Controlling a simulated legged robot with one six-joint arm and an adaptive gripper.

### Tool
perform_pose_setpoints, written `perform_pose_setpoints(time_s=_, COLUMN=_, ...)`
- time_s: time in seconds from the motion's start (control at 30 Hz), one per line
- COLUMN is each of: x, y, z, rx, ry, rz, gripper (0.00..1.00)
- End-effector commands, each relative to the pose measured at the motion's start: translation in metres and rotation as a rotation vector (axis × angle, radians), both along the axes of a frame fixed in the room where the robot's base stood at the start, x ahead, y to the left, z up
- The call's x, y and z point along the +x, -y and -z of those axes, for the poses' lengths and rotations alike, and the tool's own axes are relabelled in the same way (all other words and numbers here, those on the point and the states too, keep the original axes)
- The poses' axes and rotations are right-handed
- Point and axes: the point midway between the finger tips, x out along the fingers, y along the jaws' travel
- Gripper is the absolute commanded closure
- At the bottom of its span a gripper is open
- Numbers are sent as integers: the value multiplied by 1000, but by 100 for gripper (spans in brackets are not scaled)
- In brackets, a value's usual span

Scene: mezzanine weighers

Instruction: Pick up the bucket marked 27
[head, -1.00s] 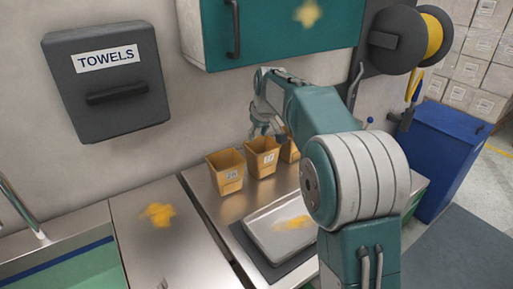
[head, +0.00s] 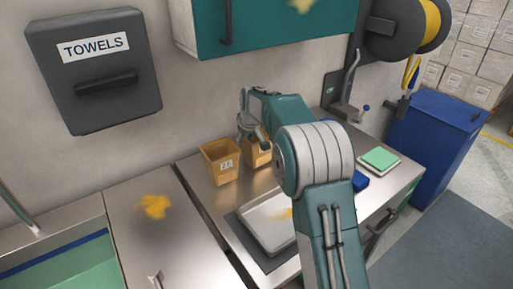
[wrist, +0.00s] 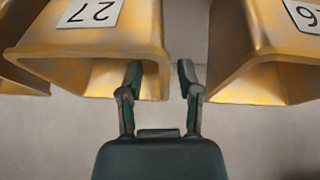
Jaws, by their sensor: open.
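The bucket marked 27 (wrist: 95,45) is tan-yellow and fills the upper left of the wrist view, its label upside down there. My gripper (wrist: 160,75) is open and empty at its right rim. The left finger overlaps the bucket's mouth. The right finger is in the gap beside a second yellow bucket (wrist: 265,45), whose label is cut off. I cannot tell whether either finger touches. In the head view my gripper (head: 252,133) is over the middle bucket (head: 258,153), partly hidden by my arm. The left bucket (head: 220,162) stands beside it, its number too small to read surely.
The buckets stand on a steel counter (head: 196,188) against the wall. A weighing plate (head: 262,222) is in front of them. A teal cabinet (head: 275,25) hangs above. A green-topped block (head: 380,159) and a blue object (head: 361,181) lie to the right.

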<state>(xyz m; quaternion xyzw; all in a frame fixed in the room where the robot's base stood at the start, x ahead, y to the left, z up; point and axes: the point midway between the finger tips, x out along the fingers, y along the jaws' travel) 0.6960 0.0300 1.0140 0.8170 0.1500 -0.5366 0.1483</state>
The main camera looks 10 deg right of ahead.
Motion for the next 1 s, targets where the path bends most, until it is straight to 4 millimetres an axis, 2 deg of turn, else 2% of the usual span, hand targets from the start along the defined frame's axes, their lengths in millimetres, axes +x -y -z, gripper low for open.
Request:
perform_pose_setpoints(time_s=0.07, x=3, y=-1, z=7, rx=1, ry=0, rz=0, gripper=54)
perform_pose_setpoints(time_s=0.27, x=3, y=-1, z=7, rx=0, ry=1, rz=0, gripper=54)
perform_pose_setpoints(time_s=0.37, x=3, y=-1, z=7, rx=0, ry=1, rz=0, gripper=94)
perform_pose_setpoints(time_s=0.4, x=3, y=-1, z=7, rx=1, ry=1, rz=0, gripper=100)
perform_pose_setpoints(time_s=0.83, x=3, y=-1, z=5, rx=0, ry=3, rz=-1, gripper=100)
perform_pose_setpoints(time_s=1.0, x=4, y=-1, z=-12, rx=0, ry=6, rz=-1, gripper=100)
